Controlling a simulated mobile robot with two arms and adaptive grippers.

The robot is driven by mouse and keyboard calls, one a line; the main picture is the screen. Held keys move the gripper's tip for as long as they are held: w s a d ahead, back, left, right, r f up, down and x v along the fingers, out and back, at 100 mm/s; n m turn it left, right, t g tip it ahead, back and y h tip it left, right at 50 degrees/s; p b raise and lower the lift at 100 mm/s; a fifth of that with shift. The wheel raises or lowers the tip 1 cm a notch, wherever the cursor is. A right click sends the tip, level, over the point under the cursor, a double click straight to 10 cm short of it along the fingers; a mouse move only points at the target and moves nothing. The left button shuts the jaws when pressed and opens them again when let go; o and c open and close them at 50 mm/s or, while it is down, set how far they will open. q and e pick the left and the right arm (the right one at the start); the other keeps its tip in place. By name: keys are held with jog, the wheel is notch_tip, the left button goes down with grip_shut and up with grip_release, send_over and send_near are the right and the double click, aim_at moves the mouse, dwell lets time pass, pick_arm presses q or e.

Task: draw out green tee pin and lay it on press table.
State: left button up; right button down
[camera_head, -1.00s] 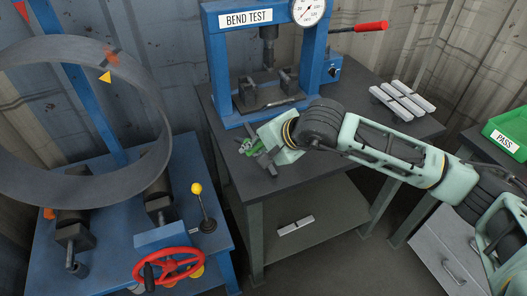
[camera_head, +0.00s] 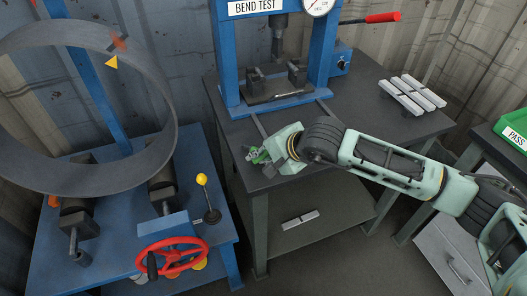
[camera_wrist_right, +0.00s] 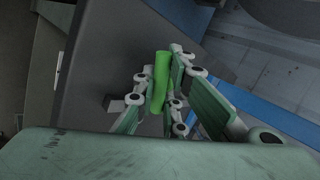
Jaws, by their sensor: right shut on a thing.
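The green tee pin (camera_head: 258,156) shows as small green parts at the tip of my right gripper (camera_head: 262,160), over the front left part of the dark press table (camera_head: 370,112). In the right wrist view the pin (camera_wrist_right: 161,82) is a bright green rod between the two finger pads of my right gripper (camera_wrist_right: 172,95), which is shut on it. Its lower end is hidden by the fingers. I cannot tell whether the pin touches the table. My left gripper is not in view.
The blue bend-test press (camera_head: 228,60) stands at the back of the table. Several pale bars (camera_head: 412,95) lie at the back right. On the left is a blue bench with a large grey ring (camera_head: 160,110) and a red handwheel (camera_head: 172,257). A green PASS bin (camera_head: 512,128) is at right.

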jog(key=c, duration=1.7)
grip_release()
jog(key=shift+c, duration=0.2)
jog(key=v, duration=1.2)
jog(key=shift+a, duration=0.1)
